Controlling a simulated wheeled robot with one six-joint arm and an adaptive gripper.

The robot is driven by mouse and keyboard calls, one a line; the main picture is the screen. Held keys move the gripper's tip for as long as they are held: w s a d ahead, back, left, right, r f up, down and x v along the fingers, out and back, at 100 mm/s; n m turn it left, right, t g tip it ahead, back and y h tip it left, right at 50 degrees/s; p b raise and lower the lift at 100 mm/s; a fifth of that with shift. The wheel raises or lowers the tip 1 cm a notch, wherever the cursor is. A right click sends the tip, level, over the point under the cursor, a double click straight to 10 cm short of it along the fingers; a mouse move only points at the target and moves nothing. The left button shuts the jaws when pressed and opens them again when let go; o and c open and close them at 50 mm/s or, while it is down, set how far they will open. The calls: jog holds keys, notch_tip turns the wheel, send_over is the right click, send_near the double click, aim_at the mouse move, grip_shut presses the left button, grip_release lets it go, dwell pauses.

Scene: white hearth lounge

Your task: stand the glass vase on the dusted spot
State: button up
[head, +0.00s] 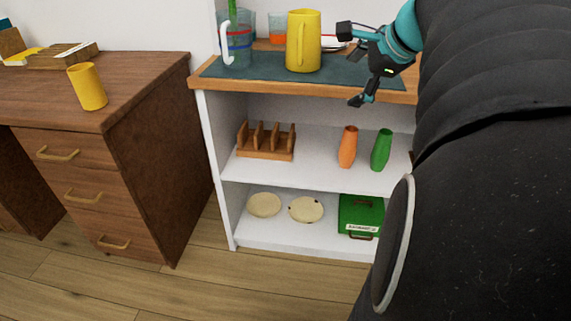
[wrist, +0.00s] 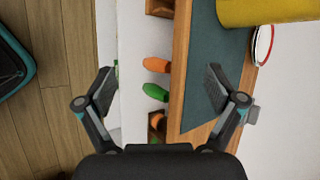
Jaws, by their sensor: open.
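No thing is plainly the glass vase, and I cannot make out a dusted spot. On the middle shelf of the white unit stand an orange vase (head: 348,147) and a green vase (head: 381,150), both opaque-looking. They also show in the wrist view, orange (wrist: 157,65) and green (wrist: 154,91), between my fingers in the picture. A clear bluish vessel (head: 238,50) with coloured bands and a green stick stands on the top at the left. My gripper (head: 353,66) is open and empty at the unit's front edge, above the vases; it also shows in the wrist view (wrist: 160,88).
A yellow pitcher (head: 303,42) stands on the dark mat (head: 345,72), close to my gripper. A wooden rack (head: 266,141) shares the middle shelf; round discs (head: 264,205) and a green case (head: 359,215) are below. A brown desk (head: 130,85) with a yellow cup (head: 88,87) is left.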

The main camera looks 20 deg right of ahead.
jog(key=s+a+f+n+g, duration=0.1)
jog(key=s+a+f+n, duration=0.7)
jog(key=a+n, duration=0.2)
jog(key=s+a+f+n+g+h, duration=0.1)
jog(key=s+a+f+n, duration=0.7)
jog(key=a+f+n, duration=0.1)
jog(key=a+n, duration=0.1)
jog(key=n, duration=0.1)
jog(key=shift+a+n+g, duration=0.3)
jog(key=shift+a+g, duration=0.05)
jog(key=shift+g, duration=0.05)
jog(key=shift+r, duration=0.1)
